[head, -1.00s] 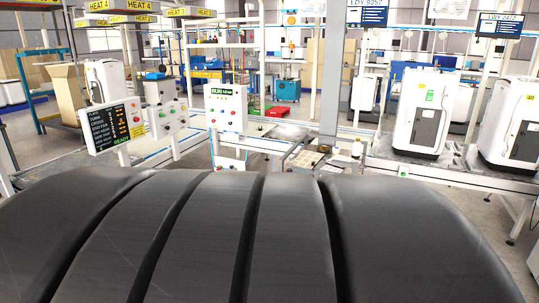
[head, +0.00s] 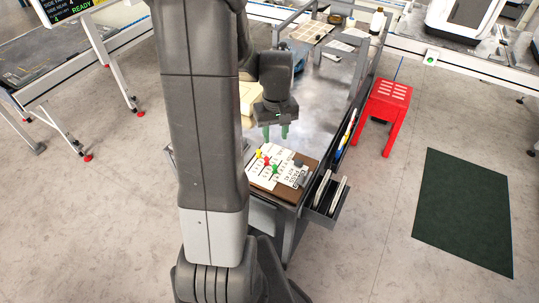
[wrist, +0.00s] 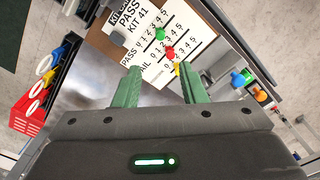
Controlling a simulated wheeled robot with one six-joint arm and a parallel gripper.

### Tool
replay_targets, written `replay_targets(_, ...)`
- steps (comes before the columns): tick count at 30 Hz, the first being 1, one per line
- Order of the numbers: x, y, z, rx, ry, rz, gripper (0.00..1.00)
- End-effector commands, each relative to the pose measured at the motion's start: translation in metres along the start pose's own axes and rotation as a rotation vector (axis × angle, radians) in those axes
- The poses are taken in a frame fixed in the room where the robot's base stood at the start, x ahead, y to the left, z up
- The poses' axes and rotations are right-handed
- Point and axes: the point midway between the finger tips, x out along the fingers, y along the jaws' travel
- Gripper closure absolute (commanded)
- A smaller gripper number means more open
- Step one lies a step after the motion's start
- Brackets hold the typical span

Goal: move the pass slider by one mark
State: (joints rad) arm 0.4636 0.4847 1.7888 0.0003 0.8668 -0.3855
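The slider board (head: 297,185) lies at the near end of a grey metal bench, below my gripper (head: 276,133). It has a wooden base and a white plate with "PASS" and "KIT 41" lettering and number rows, also in the wrist view (wrist: 191,24). A green knob (wrist: 160,34), a red knob (wrist: 169,52) and a yellow knob (wrist: 176,68) stand in a slanting line on it. The green one is closest to the PASS row; its exact mark is unclear. My gripper (wrist: 158,88) is open and empty, its green fingers apart from the knobs.
A side holder (head: 322,193) with pens or tools hangs on the bench's right edge. A red stool (head: 385,112) and a dark green mat (head: 465,205) are on the floor to the right. A tray of pale squares (head: 312,31) and bottles (head: 377,20) stand farther back.

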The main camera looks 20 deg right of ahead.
Motion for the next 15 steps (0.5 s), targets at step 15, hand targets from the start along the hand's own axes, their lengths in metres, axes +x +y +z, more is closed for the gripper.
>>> replay_targets(15,0.090,-0.001,0.002,0.000,-0.006,-0.002,0.62)
